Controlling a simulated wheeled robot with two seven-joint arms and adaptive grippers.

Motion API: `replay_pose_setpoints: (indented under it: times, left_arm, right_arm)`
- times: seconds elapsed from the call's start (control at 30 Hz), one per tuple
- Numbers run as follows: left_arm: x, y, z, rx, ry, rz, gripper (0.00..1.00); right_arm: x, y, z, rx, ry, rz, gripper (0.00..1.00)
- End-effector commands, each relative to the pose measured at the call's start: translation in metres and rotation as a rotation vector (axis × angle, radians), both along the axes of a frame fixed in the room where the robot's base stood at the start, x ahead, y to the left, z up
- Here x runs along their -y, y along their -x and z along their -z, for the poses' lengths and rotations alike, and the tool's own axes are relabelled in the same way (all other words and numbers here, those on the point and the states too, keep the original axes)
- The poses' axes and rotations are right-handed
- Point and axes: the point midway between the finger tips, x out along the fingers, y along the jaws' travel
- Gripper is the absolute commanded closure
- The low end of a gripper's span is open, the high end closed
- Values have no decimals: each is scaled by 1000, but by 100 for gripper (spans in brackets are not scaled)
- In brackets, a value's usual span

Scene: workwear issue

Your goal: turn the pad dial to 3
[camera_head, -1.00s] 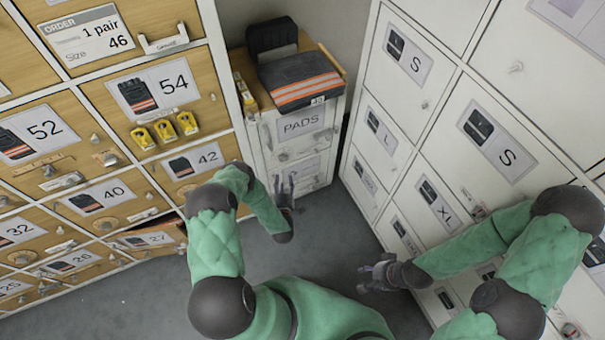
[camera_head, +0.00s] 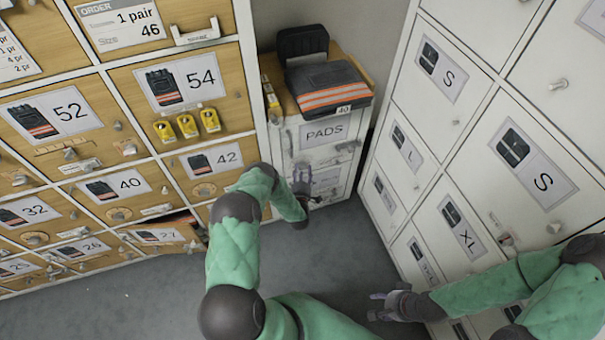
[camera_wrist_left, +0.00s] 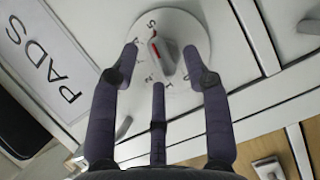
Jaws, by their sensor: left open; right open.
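The pad dial (camera_wrist_left: 140,32) is a pale round plate with small numerals and a raised grey knob (camera_wrist_left: 168,58) bearing a red mark, on the white PADS cabinet (camera_head: 313,160). The red mark lies at the knob's upper left; the numeral it points to is hard to read. My left gripper (camera_head: 302,176) is in front of the cabinet, below the PADS label. In the left wrist view its open fingers (camera_wrist_left: 161,62) are spread around the knob; contact cannot be told. The head view does not show the dial clearly. My right gripper (camera_head: 385,302) is open and empty, low before the white lockers.
A dark folded garment with orange stripes (camera_head: 330,88) lies on the cabinet. Wooden drawers (camera_head: 60,125) stand to the left; the drawer marked 27 (camera_head: 165,236) is ajar. White lockers (camera_head: 455,135) stand to the right. Grey floor (camera_head: 345,235) is free between them.

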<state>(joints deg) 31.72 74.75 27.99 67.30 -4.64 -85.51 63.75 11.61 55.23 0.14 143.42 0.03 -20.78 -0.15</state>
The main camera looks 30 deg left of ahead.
Motion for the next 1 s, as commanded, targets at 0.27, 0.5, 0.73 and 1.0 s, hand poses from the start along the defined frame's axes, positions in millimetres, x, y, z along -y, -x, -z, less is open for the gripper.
replay_pose_setpoints:
  times: [0.27, 0.5, 0.73, 1.0]
  left_arm:
    - [-1, -3, 0, 0, 0, 0, 52]
    - [-1, -3, 0, 0, 0, 0, 100]
    - [-1, -3, 0, 4, 3, 0, 100]
    - [-1, -1, 2, 66, 57, 0, 100]
  right_arm:
    - [0, 0, 1, 0, 0, 0, 49]
    - [0, 0, 1, 0, 0, 0, 49]
    - [0, 0, 1, 0, 0, 0, 49]
    - [0, 0, 1, 0, 0, 0, 49]
